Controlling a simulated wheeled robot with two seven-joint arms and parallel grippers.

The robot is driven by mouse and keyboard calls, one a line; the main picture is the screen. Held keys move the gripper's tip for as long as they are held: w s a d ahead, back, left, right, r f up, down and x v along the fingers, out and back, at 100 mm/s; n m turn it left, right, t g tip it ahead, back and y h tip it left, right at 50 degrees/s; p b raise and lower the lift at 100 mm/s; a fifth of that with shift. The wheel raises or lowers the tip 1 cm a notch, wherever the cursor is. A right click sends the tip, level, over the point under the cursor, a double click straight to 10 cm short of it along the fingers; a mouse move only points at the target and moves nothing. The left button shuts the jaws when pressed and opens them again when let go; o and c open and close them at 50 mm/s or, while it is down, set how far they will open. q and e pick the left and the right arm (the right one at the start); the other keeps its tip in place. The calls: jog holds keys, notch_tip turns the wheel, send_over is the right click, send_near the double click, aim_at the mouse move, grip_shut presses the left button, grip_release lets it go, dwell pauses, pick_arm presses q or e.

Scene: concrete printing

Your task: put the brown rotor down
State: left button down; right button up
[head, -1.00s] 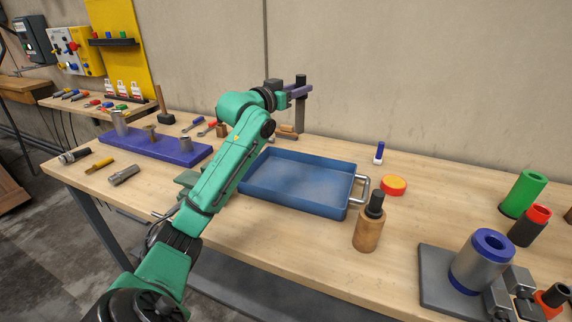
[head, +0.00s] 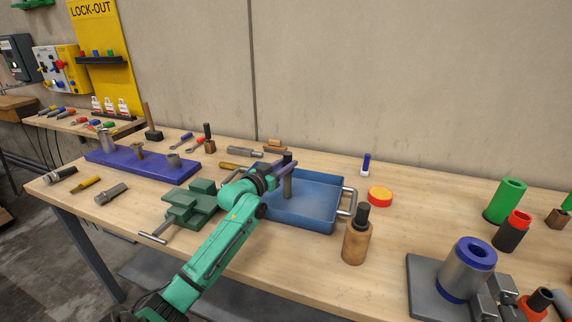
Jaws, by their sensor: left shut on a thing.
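My left gripper (head: 284,168) is shut on the brown rotor (head: 288,186), a slim grey-brown upright rod with a dark top. The jaws grip it near its upper part. Its lower end shows against the floor of the blue tray (head: 330,228); I cannot tell whether it touches the floor. The tray has metal handles and my arm covers its left front part. My right gripper is not in view.
A green vise (head: 192,208) stands left of the tray. A brown cylinder with a dark top (head: 356,243) and a red-yellow disc (head: 380,197) are to the right. A blue rack (head: 135,165) lies far left. A silver-blue cylinder (head: 462,275) stands at the front right.

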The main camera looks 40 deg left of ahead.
pick_arm(q)
jog(key=c, duration=0.8)
grip_release()
jog(key=shift+o, duration=1)
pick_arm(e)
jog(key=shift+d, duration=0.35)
pick_arm(q)
jog(key=shift+s+r, duration=0.1)
jog(key=s+b, duration=0.2)
jog(key=s, duration=1)
jog(key=shift+d, duration=0.3)
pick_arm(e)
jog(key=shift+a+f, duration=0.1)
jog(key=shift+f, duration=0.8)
